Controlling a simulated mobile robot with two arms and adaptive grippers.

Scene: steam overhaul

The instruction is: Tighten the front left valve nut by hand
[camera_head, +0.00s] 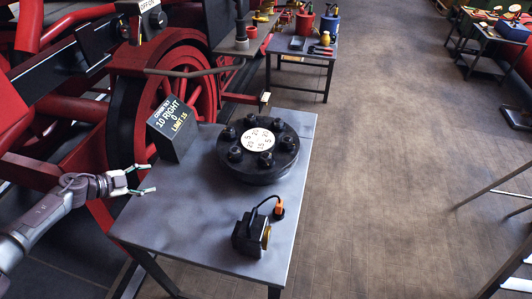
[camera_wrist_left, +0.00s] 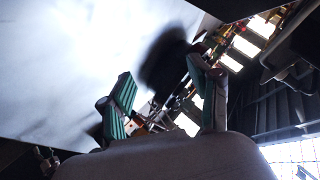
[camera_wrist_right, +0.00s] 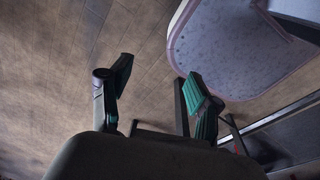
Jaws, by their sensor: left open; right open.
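The valve (camera_head: 233,174) is a round black disc on the grey table, with a white numbered dial (camera_head: 258,139) in its middle. Several dark nuts stand around its rim. The front left valve nut (camera_head: 234,154) is on the near left of the dial, and nothing covers it. My left gripper (camera_head: 147,180) is open and empty at the table's left edge, left of the valve and apart from it. Its spread green-padded fingers show in the left wrist view (camera_wrist_left: 166,95). My right gripper (camera_wrist_right: 158,88) is open and empty, with wooden floor beyond; the head view does not show it.
The grey table (camera_head: 180,215) also holds a dark sign box (camera_head: 172,135) behind left and a black-yellow device (camera_head: 250,235) with an orange-ended cable (camera_head: 278,208) in front. Red wheels and machinery (camera_head: 185,80) stand close left. Wooden floor (camera_head: 400,150) is open to the right.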

